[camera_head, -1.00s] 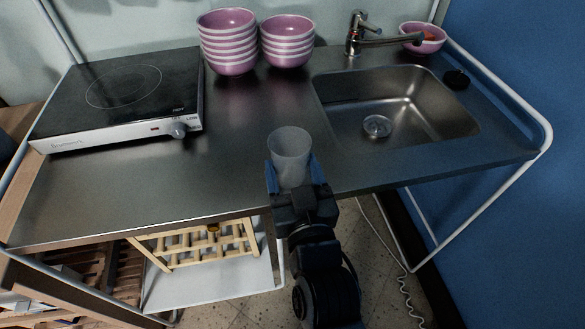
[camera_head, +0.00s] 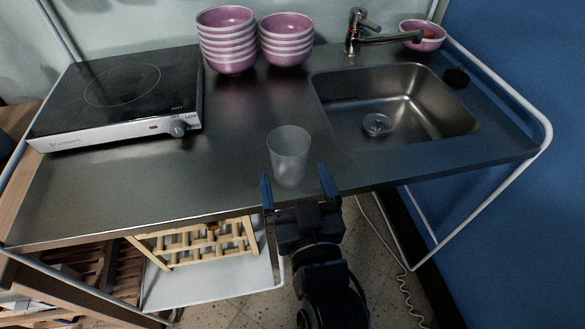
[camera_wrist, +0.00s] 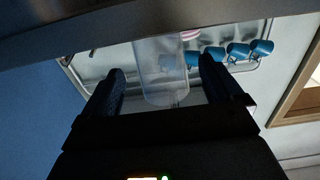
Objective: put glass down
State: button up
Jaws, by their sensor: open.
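A translucent frosted glass (camera_head: 289,155) stands upright on the steel counter (camera_head: 235,150), near its front edge and left of the sink. My gripper (camera_head: 297,186) is open at the front edge of the counter, with its blue fingers apart. The glass is just beyond the fingertips in the head view, with a finger to either side and no visible contact. In the wrist view the glass (camera_wrist: 161,72) shows between the two fingers of my gripper (camera_wrist: 160,75), with gaps on both sides.
A hotplate (camera_head: 115,95) sits at the left of the counter. Two stacks of pink bowls (camera_head: 228,40) stand at the back. The sink (camera_head: 395,105) with a faucet (camera_head: 365,35) is to the right. A wooden rack (camera_head: 200,243) is below the counter.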

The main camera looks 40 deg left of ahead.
jog(key=b+v, duration=0.1)
jog(key=v, duration=0.8)
jog(key=s+d+f+m+t+h, duration=0.2)
jog(key=d+h, duration=0.1)
jog(key=d, duration=0.7)
jog(key=s+d+f+m+t+h, duration=0.1)
jog(key=s+d+f+m+h, duration=0.15)
jog(key=d, duration=0.75)
jog(key=s+d+r+m+h, duration=0.2)
jog(key=s+d+h, duration=0.2)
jog(key=s+d, duration=0.3)
jog(key=s+d+r+m+h, duration=0.3)
jog(key=s+d+h, duration=0.1)
jog(key=s+d, duration=0.3)
jog(key=shift+s, duration=0.95)
jog(key=shift+w+a+m, duration=0.1)
jog(key=shift+m, duration=0.15)
jog(key=shift+c, duration=0.2)
